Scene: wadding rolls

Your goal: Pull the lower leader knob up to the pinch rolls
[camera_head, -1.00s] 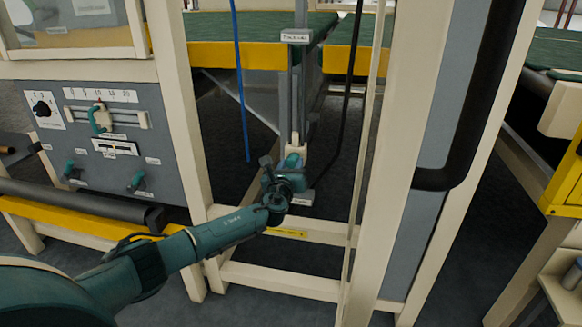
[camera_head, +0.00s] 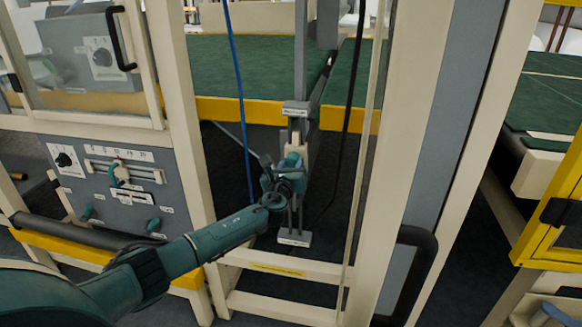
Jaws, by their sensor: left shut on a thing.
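The lower leader knob (camera_head: 292,158) is a small teal piece on a cream slide block, in the upright grey track at the middle of the head view. My left gripper (camera_head: 284,176) is shut on the knob, and its fingers hide much of it. The knob stands below the white label plate at the track's top (camera_head: 296,108) and well above the label plate at its foot (camera_head: 294,238). I cannot pick out the pinch rolls for certain. My right gripper is not in view.
A blue cord (camera_head: 238,95) hangs left of the track and a black cable (camera_head: 350,90) hangs right of it. Cream frame posts (camera_head: 180,120) stand on both sides. A control panel (camera_head: 120,185) is at the left. Green belts (camera_head: 250,65) lie behind.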

